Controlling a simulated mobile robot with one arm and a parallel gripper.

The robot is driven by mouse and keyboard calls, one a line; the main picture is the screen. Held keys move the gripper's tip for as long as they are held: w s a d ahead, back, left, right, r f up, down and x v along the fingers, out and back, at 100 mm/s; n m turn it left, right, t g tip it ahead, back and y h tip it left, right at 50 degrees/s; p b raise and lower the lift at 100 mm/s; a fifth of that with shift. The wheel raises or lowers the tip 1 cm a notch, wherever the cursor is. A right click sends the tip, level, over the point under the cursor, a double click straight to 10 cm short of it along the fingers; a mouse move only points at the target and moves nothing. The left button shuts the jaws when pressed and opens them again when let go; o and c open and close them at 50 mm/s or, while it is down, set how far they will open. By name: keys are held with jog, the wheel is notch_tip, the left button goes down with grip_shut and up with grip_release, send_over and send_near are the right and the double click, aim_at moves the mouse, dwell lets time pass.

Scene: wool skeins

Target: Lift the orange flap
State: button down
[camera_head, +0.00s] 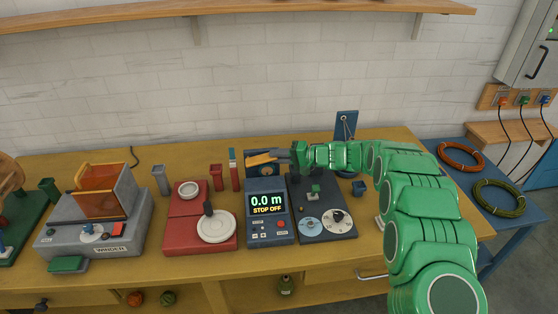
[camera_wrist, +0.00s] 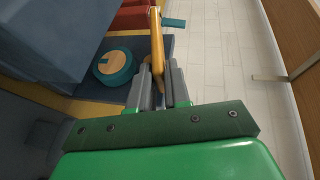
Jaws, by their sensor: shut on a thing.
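The orange flap (camera_head: 262,159) is at the back of the blue meter, whose display (camera_head: 266,203) reads "0.0 m STOP OFF". My gripper (camera_head: 284,155) reaches in from the right and is at the flap's right end. In the wrist view the flap (camera_wrist: 157,42) is a narrow orange bar running down between the grey fingers of my gripper (camera_wrist: 156,88). The fingers are shut on its near end. The flap's far end and hinge are hard to make out. A teal wheel with a tan top (camera_wrist: 114,67) sits beside the flap on a blue surface.
A grey winder (camera_head: 96,234) with an orange guard stands left, next to a red unit (camera_head: 198,235) with a white disc. A dark unit with dials (camera_head: 327,229) is right of the meter, beneath my arm. A tiled wall is behind. Coiled cables (camera_head: 499,197) lie on a blue table at right.

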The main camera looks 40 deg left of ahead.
aim_at(267, 158)
jog(key=r+h, duration=0.1)
jog(key=r+t+h, duration=0.1)
jog(key=s+a+r+n, duration=0.1)
jog(key=shift+r+t+h, duration=0.3)
jog(key=shift+t+h, duration=0.1)
jog(key=shift+s+a+r+n+t+h, duration=0.2)
jog(key=shift+s+a+r+t+h, duration=0.1)
jog(key=shift+r+t+h, duration=0.15)
jog(key=shift+s+a+r+n+t+h, duration=0.25)
jog(key=shift+r+t+h, duration=0.1)
jog(key=shift+r+h, duration=0.1)
jog(key=shift+s+a+r+t+h, duration=0.3)
jog(key=shift+a+r+t+h, duration=0.1)
jog(key=shift+h, duration=0.2)
jog(key=shift+s+a+r+n+t+h, duration=0.25)
jog(key=shift+s+a+t+h, duration=0.1)
jog(key=shift+s+t+h, duration=0.15)
jog(key=shift+s+a, duration=0.1)
jog(key=c, duration=1.4)
grip_release()
jog(key=shift+c, duration=0.2)
jog(key=shift+r, duration=0.15)
